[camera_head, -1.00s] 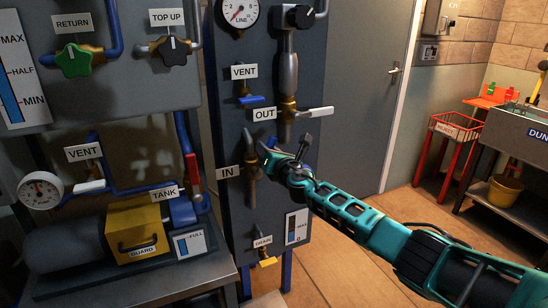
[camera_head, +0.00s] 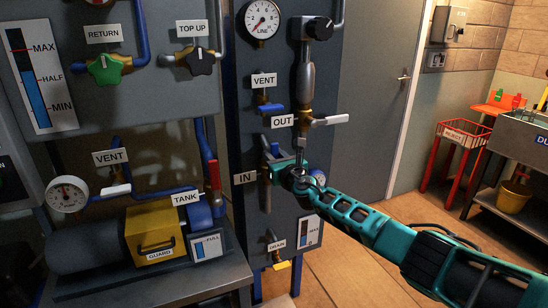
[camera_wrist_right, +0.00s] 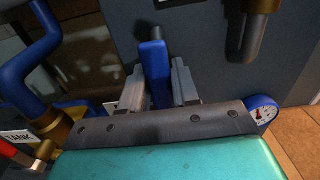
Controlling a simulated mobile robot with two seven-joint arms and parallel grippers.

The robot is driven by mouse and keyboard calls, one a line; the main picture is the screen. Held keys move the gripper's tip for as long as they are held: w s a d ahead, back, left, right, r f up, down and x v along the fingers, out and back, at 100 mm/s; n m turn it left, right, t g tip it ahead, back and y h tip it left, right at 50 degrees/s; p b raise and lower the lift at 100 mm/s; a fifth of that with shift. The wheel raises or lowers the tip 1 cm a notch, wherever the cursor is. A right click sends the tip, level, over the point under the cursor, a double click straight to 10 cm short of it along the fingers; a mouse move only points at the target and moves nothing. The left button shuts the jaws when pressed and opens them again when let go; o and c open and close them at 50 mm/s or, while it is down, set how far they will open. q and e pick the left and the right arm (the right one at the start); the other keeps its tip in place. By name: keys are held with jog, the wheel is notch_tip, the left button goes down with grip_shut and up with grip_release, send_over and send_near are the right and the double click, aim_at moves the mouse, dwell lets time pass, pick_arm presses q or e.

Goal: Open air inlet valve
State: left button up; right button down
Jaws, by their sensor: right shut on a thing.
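The IN air inlet valve has a blue lever (camera_head: 274,150) beside the IN label (camera_head: 245,178) on the grey panel. The lever stands roughly upright between my right gripper's fingers in the right wrist view (camera_wrist_right: 155,70). My right gripper (camera_head: 275,160) is shut on this lever. The gripper hides most of the valve body. A metal pipe (camera_head: 267,198) shows below it. My left gripper is not in view.
The OUT valve's white lever (camera_head: 330,120) and the VENT valve's blue lever (camera_head: 272,107) are just above my gripper. The DRAIN valve's yellow lever (camera_head: 282,265) is below. A line gauge (camera_head: 262,20) is at the top. Open floor lies to the right.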

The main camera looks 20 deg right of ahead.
jog(key=c, duration=0.9)
grip_release()
jog(key=shift+a, duration=0.1)
jog(key=shift+s, duration=0.1)
jog(key=shift+s+r+p, duration=0.1)
jog(key=shift+s+p, duration=0.5)
jog(key=shift+p, duration=0.05)
jog(key=shift+s+d+p, duration=0.15)
jog(key=shift+s+p, duration=0.15)
jog(key=shift+s, duration=2.6)
jog(key=shift+s+d+p, duration=0.1)
jog(key=shift+s+p, duration=0.15)
jog(key=shift+s, duration=2.65)
